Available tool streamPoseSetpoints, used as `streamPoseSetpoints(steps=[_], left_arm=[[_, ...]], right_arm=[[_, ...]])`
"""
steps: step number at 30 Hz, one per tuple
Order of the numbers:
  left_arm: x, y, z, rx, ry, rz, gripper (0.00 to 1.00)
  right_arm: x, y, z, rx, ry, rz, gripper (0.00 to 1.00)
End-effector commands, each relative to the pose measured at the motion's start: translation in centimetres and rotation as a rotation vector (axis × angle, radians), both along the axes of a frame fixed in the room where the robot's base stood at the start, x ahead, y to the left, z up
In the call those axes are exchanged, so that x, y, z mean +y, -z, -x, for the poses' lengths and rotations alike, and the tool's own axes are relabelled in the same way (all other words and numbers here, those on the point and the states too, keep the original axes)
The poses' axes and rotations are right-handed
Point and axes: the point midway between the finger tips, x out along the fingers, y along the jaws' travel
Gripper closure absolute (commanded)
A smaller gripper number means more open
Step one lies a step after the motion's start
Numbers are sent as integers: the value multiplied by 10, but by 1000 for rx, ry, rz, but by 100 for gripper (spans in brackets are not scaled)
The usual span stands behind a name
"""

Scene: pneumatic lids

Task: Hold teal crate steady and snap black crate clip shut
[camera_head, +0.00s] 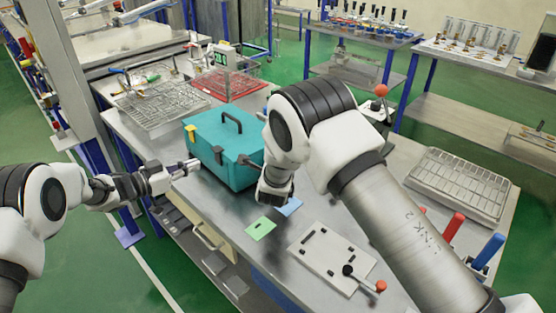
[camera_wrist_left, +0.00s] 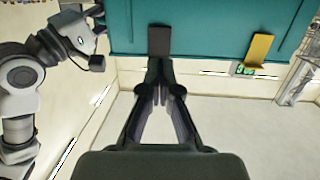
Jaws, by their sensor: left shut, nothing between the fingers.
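The teal crate (camera_head: 232,165) stands on the metal table, with a dark handle on its lid. The black crate clip (camera_head: 217,154) is on its front face and also shows in the left wrist view (camera_wrist_left: 159,41). I cannot tell whether the clip is latched. My left gripper (camera_head: 196,163) is shut and empty, its tips pointing at the front face close to the black clip. In the left wrist view its fingertips (camera_wrist_left: 159,76) line up with the clip's end; contact is unclear. My right gripper (camera_head: 251,161) is at the crate's right end, mostly hidden by its own wrist.
A yellow clip (camera_head: 191,133) sits left of the black one. Wire trays (camera_head: 155,105) and a red tray (camera_head: 228,84) lie behind the crate. A green card (camera_head: 260,228) and a white plate (camera_head: 325,258) with small black parts lie in front. A grey tray (camera_head: 458,184) is right.

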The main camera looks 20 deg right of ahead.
Motion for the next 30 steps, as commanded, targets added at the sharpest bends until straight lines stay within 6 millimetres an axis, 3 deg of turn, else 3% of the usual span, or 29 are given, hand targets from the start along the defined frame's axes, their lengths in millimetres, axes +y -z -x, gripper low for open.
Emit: streamPoseSetpoints(steps=[11, 24, 30], left_arm=[[7, -2, 2, -1, -1, 1, 100], [96, -16, 42, 1, -2, 3, 100], [110, -18, 50, -1, 1, 1, 100]], right_arm=[[0, 1, 0, 3, 0, -2, 100], [0, 1, 0, 3, 0, -2, 100], [0, 1, 0, 3, 0, -2, 100]])
